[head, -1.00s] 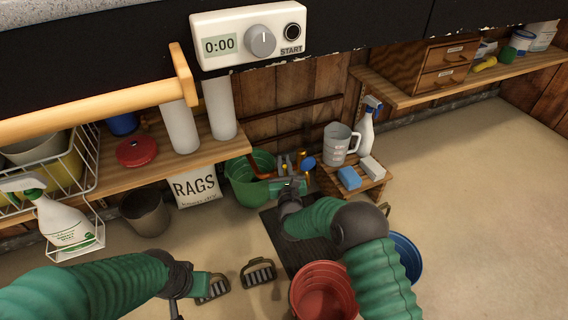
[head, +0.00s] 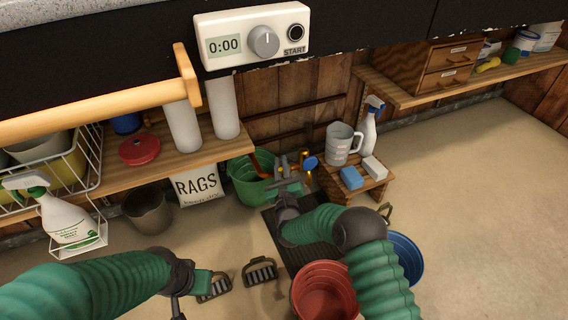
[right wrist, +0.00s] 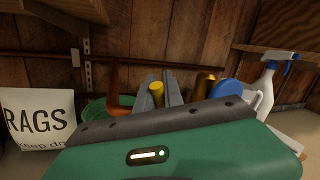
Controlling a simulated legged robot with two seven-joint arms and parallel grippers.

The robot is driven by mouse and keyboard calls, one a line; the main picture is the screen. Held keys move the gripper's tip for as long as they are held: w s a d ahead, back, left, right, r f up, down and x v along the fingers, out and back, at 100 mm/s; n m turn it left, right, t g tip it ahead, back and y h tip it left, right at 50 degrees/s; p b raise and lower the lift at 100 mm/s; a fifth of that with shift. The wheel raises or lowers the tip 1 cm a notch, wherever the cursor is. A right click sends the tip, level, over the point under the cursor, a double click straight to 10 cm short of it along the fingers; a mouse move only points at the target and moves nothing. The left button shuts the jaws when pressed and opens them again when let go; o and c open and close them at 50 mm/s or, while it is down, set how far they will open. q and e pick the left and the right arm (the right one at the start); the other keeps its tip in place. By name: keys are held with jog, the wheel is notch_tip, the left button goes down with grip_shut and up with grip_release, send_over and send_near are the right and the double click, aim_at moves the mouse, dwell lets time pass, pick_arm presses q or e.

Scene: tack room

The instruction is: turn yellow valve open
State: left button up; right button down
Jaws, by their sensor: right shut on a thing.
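The yellow valve (right wrist: 157,93) shows as a short yellow piece between the grey fingers of my right gripper (right wrist: 160,92) in the right wrist view. My right gripper is shut on it. In the head view my right gripper (head: 282,166) reaches to the pipes by the wall, and its fingers hide most of the valve. A blue valve (head: 311,163) is just to the right; it also shows in the right wrist view (right wrist: 226,92). My left gripper (head: 202,284) is low at the left, and its fingers cannot be made out clearly.
A green bucket (head: 243,190) stands left of the pipes. A small wooden stool (head: 372,187) with a jug (head: 340,143), spray bottle (head: 369,130) and sponges is close on the right. A red bucket (head: 323,292) and blue bucket (head: 405,260) stand near my right arm.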

jog(key=shift+s+a+f+n+t+y, duration=0.2)
jog(key=shift+a+n, duration=0.1)
jog(key=shift+n, duration=0.55)
jog(key=shift+s+a+f+n+t+y, duration=0.1)
jog(key=shift+a+f+n+y, duration=0.15)
jog(key=shift+n, duration=0.6)
jog(key=shift+a, duration=0.15)
jog(key=c, duration=1.5)
grip_release()
jog(key=shift+o, duration=0.2)
jog(key=shift+r, duration=0.1)
jog(key=p+v, duration=0.9)
jog(key=v, duration=0.8)
jog(key=shift+p, duration=0.4)
